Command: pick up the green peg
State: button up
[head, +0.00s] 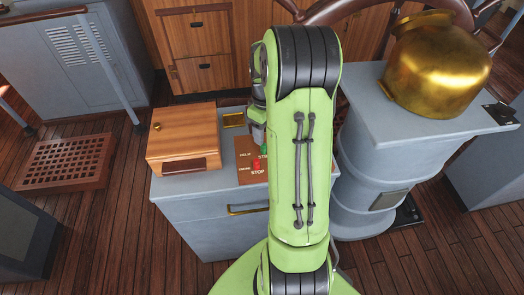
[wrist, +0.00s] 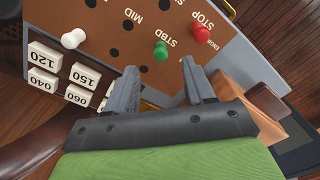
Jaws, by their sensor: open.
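The green peg (wrist: 161,50) stands in a brown board (wrist: 127,30) by the label STBD in the wrist view. In the head view the green peg (head: 264,150) shows just at the edge of my arm. My gripper (wrist: 157,80) is open and empty, its two fingers pointing toward the board, with the green peg beyond the fingertips and between their lines. A red peg (wrist: 201,33) stands by the label STOP, and a white peg (wrist: 73,39) stands on the other side. In the head view my arm hides the gripper and much of the board.
White number blocks (wrist: 85,75) lie beside the board in the wrist view. A wooden box (head: 183,137) sits on the grey cabinet (head: 205,210), left of the board. A brass pot-like dome (head: 437,65) stands on a grey pedestal to the right.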

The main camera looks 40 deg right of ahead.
aim_at(264, 150)
jog(key=f, duration=0.7)
jog(key=shift+w, duration=0.25)
jog(key=shift+s+r, duration=0.1)
grip_shut()
